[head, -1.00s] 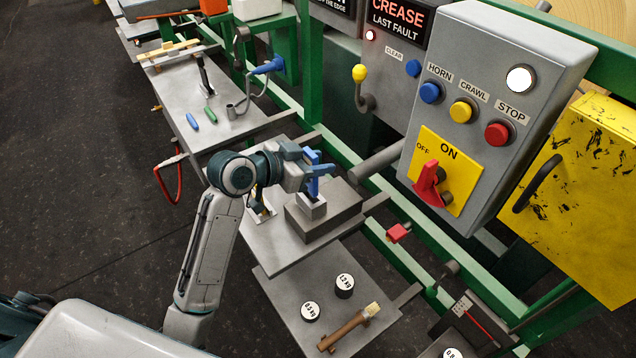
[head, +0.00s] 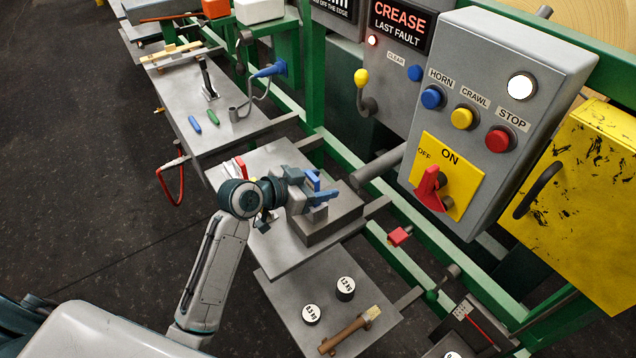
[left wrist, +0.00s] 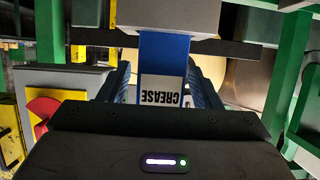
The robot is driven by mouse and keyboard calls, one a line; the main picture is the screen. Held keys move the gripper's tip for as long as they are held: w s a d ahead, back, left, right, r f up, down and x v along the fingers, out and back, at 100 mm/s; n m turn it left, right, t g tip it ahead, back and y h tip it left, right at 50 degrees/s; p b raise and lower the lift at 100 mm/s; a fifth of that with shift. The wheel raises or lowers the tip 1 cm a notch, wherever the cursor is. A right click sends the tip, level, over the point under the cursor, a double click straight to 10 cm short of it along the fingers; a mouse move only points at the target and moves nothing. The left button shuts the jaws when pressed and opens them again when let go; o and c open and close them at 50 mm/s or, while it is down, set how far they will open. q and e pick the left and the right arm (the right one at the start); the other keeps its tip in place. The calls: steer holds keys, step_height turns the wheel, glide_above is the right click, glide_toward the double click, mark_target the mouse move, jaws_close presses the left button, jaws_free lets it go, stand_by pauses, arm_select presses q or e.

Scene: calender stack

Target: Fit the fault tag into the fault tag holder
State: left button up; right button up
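The blue fault tag (left wrist: 164,60), with a white label reading CREASE upside down in the left wrist view, meets the grey holder (left wrist: 178,16) at the picture's top. In the head view the blue tag (head: 312,179) stands above the small grey holder (head: 317,213) on a thick grey block. My left gripper (head: 325,197) is at the tag, its blue fingers on either side of it. The left wrist view shows a gap between the left-hand finger and the tag, so the gripper looks open. The tag's lower end is hidden. My right gripper is out of view.
The grey block (head: 343,222) stands on a metal shelf (head: 283,253). A red-and-white piece (head: 240,168) is behind my arm. A lower shelf holds two round weights (head: 345,288) and a wooden-handled brush (head: 350,330). The control box (head: 490,120) stands to the right.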

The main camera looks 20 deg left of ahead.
arm_select(q)
steer(key=shift+r, duration=0.15)
steer(key=shift+s+a, duration=0.1)
steer(key=shift+a, duration=0.05)
steer(key=b+v, duration=0.2)
steer(key=v, duration=0.9)
steer(key=shift+s+r, duration=0.2)
steer(key=shift+r, duration=0.1)
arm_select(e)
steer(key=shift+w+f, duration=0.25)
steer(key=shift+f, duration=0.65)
arm_select(q)
steer(key=shift+a, duration=0.1)
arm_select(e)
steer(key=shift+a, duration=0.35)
